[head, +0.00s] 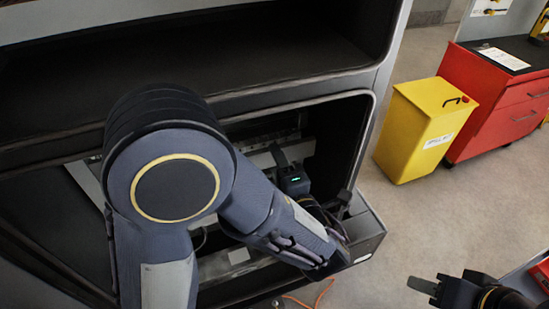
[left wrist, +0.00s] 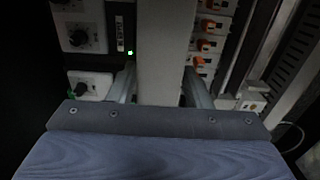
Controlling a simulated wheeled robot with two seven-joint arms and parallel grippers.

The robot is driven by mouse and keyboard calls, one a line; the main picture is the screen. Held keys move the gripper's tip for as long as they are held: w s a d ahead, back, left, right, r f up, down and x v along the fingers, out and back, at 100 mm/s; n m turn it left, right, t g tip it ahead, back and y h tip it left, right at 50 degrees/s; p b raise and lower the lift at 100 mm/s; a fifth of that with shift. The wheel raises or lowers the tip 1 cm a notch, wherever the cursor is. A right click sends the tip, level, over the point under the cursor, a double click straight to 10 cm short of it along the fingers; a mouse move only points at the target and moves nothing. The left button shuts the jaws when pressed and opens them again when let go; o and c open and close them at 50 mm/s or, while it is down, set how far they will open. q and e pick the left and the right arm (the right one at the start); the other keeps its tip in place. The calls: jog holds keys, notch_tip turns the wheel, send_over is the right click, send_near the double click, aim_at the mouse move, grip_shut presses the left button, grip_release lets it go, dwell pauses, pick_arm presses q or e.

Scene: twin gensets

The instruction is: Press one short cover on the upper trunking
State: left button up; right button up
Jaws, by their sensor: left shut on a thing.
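My left gripper (head: 278,156) reaches into the open lower bay of the cabinet. In the left wrist view its two fingers (left wrist: 160,88) are shut on a pale grey strip, which looks like the short cover (left wrist: 163,45). The strip runs up between the fingers, and its far end is out of frame. In the head view a pale grey band (head: 258,160) lies beside the gripper; I cannot tell whether it is the cover or the trunking. My arm hides much of the bay. My right gripper (head: 424,286) is at the lower right, outside the cabinet, and its jaw opening is unclear.
A slotted duct (left wrist: 292,60) is further right. A yellow bin (head: 425,130) and red cabinet (head: 505,105) stand on the floor beyond.

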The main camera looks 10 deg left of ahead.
pick_arm(q)
jog(key=shift+b+x, duration=0.4)
jog(key=shift+x, duration=0.85)
jog(key=shift+p+x, duration=0.6)
jog(key=shift+x, duration=2.1)
jog(key=shift+p, duration=0.35)
jog(key=shift+w+a+p, duration=0.2)
jog(key=shift+w+p, duration=0.15)
jog(key=shift+p, duration=0.05)
